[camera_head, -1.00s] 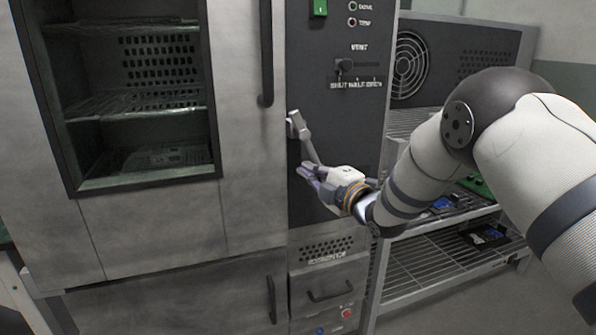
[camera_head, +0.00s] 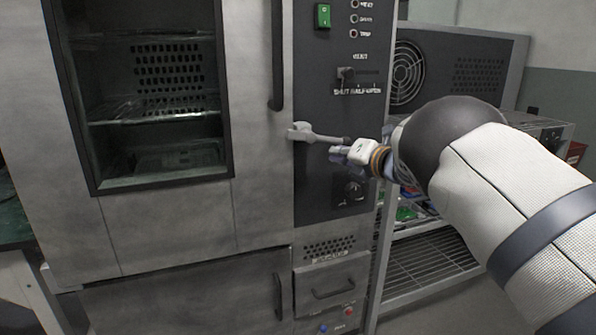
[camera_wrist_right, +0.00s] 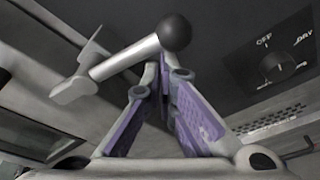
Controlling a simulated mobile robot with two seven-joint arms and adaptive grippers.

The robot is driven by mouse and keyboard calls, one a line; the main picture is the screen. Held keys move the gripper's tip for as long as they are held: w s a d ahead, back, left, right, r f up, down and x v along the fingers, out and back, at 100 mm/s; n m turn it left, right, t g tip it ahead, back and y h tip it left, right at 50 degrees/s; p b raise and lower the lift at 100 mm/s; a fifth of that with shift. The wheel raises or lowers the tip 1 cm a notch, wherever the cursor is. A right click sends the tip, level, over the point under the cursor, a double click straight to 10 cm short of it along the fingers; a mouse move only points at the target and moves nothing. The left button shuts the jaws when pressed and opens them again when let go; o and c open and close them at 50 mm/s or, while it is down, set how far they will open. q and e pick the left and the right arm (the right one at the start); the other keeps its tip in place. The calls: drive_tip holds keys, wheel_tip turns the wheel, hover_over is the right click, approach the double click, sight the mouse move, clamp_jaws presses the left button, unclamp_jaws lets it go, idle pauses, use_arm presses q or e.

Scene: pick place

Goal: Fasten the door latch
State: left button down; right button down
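The door latch is a grey lever (camera_head: 316,135) with a black ball knob, on the oven front beside the door (camera_head: 262,205). It points right, about level, across the dark control panel. In the right wrist view the lever (camera_wrist_right: 125,58) and its knob (camera_wrist_right: 174,33) cross just beyond the fingertips. My right gripper (camera_head: 338,153) is at the knob end, just below the lever. Its purple-padded fingers (camera_wrist_right: 162,70) meet at the tips, with the lever not between them. Whether they touch it is unclear. The oven door looks closed. My left gripper is out of view.
A vertical door handle (camera_head: 277,55) stands above the latch. The panel carries a vent slider (camera_head: 346,75), a green switch (camera_head: 323,15) and a dial (camera_head: 354,190). A wire shelf rack (camera_head: 430,255) stands to the right. The lower drawer (camera_head: 330,290) has a handle.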

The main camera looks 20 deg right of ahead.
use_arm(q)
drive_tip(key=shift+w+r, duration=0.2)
use_arm(e)
drive_tip(key=shift+d+r+n+h, duration=0.35)
drive_tip(key=shift+r+n, duration=0.4)
drive_tip(key=shift+n, duration=0.25)
drive_tip(key=shift+f, duration=0.1)
